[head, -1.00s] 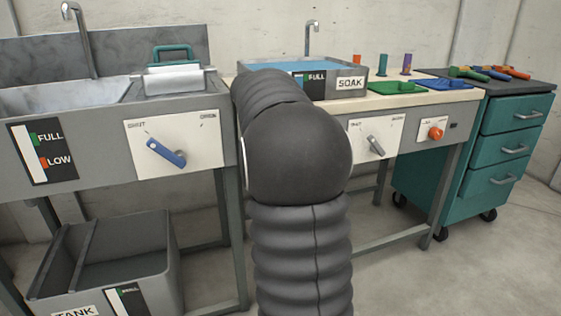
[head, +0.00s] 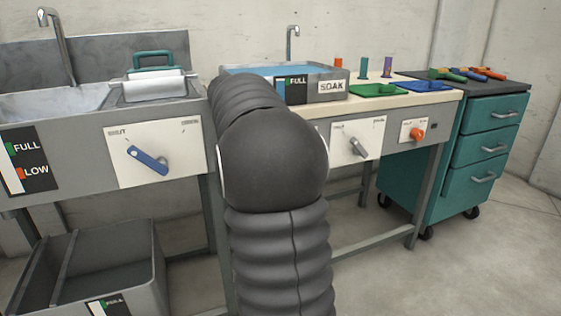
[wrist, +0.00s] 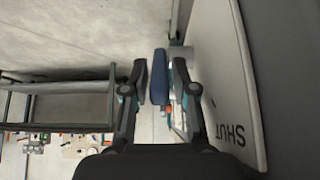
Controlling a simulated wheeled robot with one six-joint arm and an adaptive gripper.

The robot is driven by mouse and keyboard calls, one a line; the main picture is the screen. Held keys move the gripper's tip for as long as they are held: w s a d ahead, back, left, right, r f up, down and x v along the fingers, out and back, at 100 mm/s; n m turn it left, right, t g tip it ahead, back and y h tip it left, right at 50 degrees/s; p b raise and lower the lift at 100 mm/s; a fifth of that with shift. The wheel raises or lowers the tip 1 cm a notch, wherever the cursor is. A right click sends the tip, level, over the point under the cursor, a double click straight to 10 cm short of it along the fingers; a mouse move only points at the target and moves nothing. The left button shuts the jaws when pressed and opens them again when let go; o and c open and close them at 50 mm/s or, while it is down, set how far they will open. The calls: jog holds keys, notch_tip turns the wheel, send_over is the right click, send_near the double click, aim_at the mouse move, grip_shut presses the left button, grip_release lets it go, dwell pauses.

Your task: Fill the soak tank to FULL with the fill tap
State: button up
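The soak tank (head: 355,75) stands on the bench behind my arm in the head view, with blue water inside and a SOAK label. Its gauge (head: 291,90) has a green FULL mark; the exact level is too small to read. A spout (head: 292,42) rises behind it. A panel below holds a grey lever (head: 358,147), tilted. My arm hides my gripper in the head view. In the wrist view my gripper (wrist: 161,80) is open, its fingers on either side of a blue bar (wrist: 160,77), with narrow gaps. A white plate marked SHUT (wrist: 222,75) is close on the right.
At left, a sink panel holds a blue lever (head: 147,160), clear of my arm. A grey tank (head: 150,265) sits below. An orange knob (head: 417,134) is right of the grey lever. A teal drawer cabinet (head: 485,148) stands at the right. Floor at lower right is clear.

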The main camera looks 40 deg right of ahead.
jog(key=v, duration=1.1)
dwell(0.8)
jog(key=s+a+n+t+y+p, duration=0.1)
jog(key=s+a+n+t+p, duration=0.2)
jog(key=a+n, duration=0.4)
jog(key=s+a+n+t+y+p, duration=0.1)
jog(key=s+a+n+t+y, duration=0.1)
jog(key=s+a+n, duration=0.5)
jog(key=s+a+f+n+t+y+p, duration=0.1)
jog(key=s+a+f+n+p, duration=0.1)
jog(key=s+a+f+n, duration=0.2)
jog(key=s+a+f+n+t+y+p, duration=0.2)
jog(key=s+a+f+n, duration=0.2)
jog(key=a, duration=0.7)
jog(key=shift+s+a+f+y, duration=0.3)
jog(key=shift+s+f, duration=0.6)
jog(key=shift+s, duration=0.3)
